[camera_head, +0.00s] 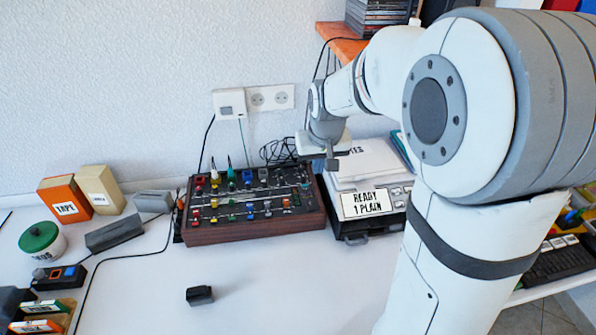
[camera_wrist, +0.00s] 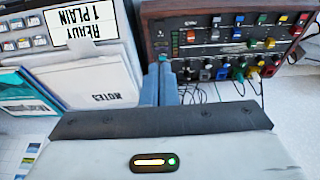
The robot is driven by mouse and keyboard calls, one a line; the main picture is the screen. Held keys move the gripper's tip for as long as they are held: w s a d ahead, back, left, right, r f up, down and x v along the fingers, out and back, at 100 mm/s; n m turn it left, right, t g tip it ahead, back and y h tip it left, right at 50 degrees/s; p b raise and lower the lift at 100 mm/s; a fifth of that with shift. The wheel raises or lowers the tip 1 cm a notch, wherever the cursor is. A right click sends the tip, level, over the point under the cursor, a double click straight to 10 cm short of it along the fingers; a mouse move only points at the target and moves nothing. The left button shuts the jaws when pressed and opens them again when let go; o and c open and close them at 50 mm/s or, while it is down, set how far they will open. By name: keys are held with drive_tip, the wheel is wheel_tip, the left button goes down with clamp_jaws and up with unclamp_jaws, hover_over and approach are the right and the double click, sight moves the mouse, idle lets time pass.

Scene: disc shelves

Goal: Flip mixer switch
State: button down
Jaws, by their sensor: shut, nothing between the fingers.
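The mixer (camera_head: 255,233) is a dark panel with wooden sides, covered in coloured knobs and sliders, on the white table against the wall. In the wrist view, the mixer (camera_wrist: 222,47) fills the upper right. My gripper (camera_head: 331,164) is shut and empty over the gap between the mixer's back right corner and the paper stack. In the wrist view, my gripper (camera_wrist: 164,72) points at the mixer's near left corner; a small teal spot shows at the tips. I cannot tell whether they touch it or which control is the switch.
A black device with a "READY 1 PLAIN" label (camera_head: 364,204) and papers (camera_head: 357,167) stands close right of the mixer. Cables (camera_head: 279,151) lie behind it. The table front is mostly clear.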

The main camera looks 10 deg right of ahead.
sight(310, 203)
drive_tip(key=w+f+b, duration=0.1)
drive_tip(key=w+f, duration=0.3)
drive_tip(key=shift+f, duration=0.2)
drive_tip(key=x, duration=0.4)
drive_tip(key=s+x, duration=0.1)
drive_tip(key=x, duration=0.8)
drive_tip(key=shift+f, duration=0.6)
